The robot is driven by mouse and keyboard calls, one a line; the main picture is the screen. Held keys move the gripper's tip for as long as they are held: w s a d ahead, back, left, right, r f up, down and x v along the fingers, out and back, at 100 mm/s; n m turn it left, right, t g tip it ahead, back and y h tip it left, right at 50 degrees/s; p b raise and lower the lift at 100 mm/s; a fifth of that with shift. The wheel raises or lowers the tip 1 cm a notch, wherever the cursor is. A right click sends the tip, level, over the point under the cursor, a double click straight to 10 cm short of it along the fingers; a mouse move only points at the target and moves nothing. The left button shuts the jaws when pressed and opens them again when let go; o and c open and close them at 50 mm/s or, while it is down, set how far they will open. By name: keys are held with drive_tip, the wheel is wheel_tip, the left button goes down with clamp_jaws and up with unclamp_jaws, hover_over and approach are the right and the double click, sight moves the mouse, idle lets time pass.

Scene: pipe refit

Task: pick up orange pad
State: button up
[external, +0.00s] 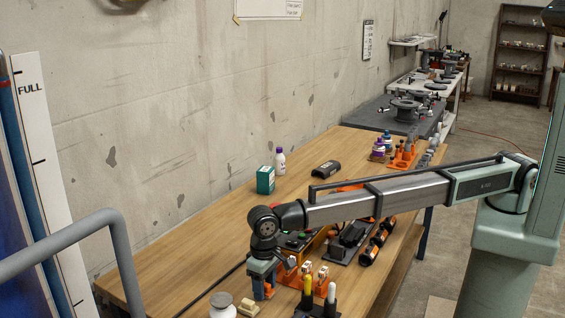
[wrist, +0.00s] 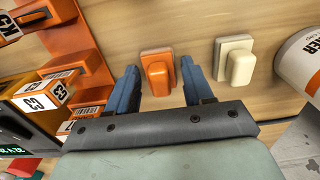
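The orange pad (wrist: 157,72), a small block with a raised grip on a square base, sits on the wooden table in the wrist view. My gripper (wrist: 160,66) is open, with its blue-grey fingers on either side of the pad. Bare gaps show between each finger and the pad, wider on the right. In the external view my gripper (external: 263,289) points down near the front of the table and largely hides the orange pad.
A cream pad (wrist: 238,64) sits just right of my right finger. A white labelled bottle (wrist: 302,62) stands beyond it. An orange rack (wrist: 78,40) and boxes marked C3 (wrist: 42,96) crowd the left. Table behind the pads is clear.

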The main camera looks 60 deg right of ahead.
drive_tip(key=c, duration=0.8)
drive_tip(key=shift+o, duration=0.2)
drive_tip(key=shift+r, duration=0.1)
